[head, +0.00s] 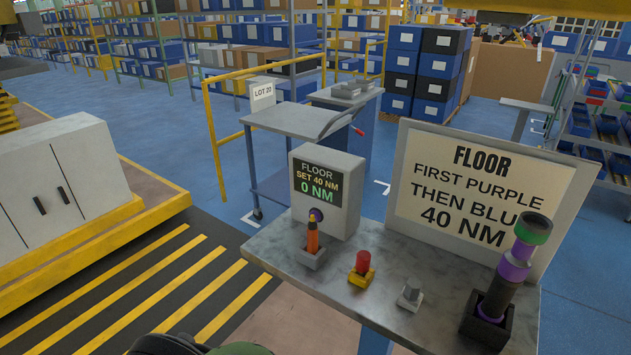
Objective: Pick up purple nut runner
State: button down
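The purple nut runner (514,265) stands at the right end of the grey bench, tilted a little to the right. It has a dark grey body, purple bands and a green ring near its dark top. Its lower end is inside a black square holder (484,330), so that part is hidden. Nothing is touching its upper part. My gripper's fingers do not show. Dark and green rounded shapes at the bottom edge are cut off, and I cannot tell whether they are part of my arm.
The grey bench (385,268) also bears a torque display box (325,190), an orange tool (312,238) in a holder, a red button (362,263) and a small grey block (411,294). A sign board (485,195) stands behind. A cart (310,121) and yellow rails are beyond.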

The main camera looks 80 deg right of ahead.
aim_at(531, 230)
jog(key=z, duration=0.45)
jog(key=k+z, duration=0.1)
jog(key=z, duration=0.4)
jog(key=k+z, duration=0.1)
jog(key=z, duration=0.85)
jog(key=k+z, duration=0.1)
jog(key=z, duration=0.35)
jog(key=l+z, duration=0.15)
jog(key=z, duration=0.35)
jog(key=l+z, duration=0.1)
jog(key=z, duration=0.35)
jog(key=l+z, duration=0.1)
jog(key=z, duration=3.9)
jog(key=l+u, duration=0.1)
jog(key=u, duration=0.4)
